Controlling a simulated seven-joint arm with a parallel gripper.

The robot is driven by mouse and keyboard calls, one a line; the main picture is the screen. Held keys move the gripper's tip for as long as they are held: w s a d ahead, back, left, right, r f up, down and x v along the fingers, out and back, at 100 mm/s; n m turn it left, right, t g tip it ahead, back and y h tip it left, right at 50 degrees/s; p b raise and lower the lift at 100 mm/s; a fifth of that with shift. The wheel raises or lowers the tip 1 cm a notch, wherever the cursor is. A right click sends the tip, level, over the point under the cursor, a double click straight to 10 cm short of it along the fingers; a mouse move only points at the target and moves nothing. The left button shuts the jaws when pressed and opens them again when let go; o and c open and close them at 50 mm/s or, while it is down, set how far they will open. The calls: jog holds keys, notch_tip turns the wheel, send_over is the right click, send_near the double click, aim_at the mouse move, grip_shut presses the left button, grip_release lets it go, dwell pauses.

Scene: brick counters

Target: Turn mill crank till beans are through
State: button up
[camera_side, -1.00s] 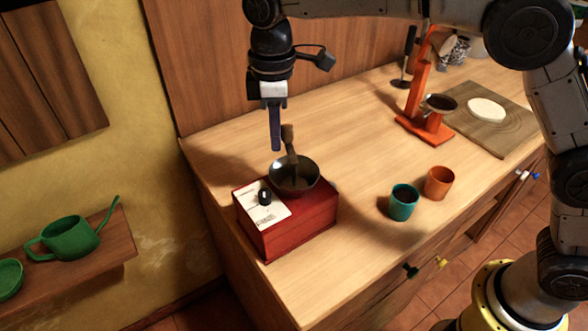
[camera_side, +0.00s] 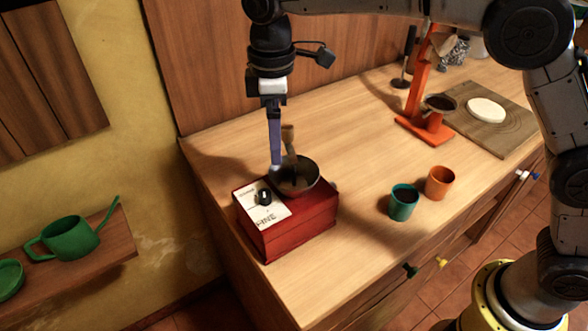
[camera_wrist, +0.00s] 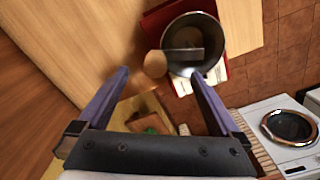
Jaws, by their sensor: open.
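The mill is a red box (camera_side: 300,228) with a metal bowl (camera_side: 310,178) on top, at the counter's left front. Its crank rises from the bowl and ends in a wooden knob (camera_side: 288,133). In the wrist view, the knob (camera_wrist: 155,64) lies between my fingertips, beside the bowl's rim (camera_wrist: 218,25). My gripper (camera_side: 275,162) points down at the bowl's left rim in the side view. It is open and holds nothing. I cannot tell whether a finger touches the knob or the rim. The bowl's inside is dark, and I cannot make out beans.
A white card (camera_side: 262,208) with a small black object lies on the box's left part. A teal cup (camera_side: 403,205) and an orange cup (camera_side: 439,184) stand to the right. An orange stand (camera_side: 420,90) is farther back. The counter between is clear.

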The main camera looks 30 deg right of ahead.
notch_tip(320, 180, up, 6)
jog(key=shift+r, duration=0.25)
dwell(0.4)
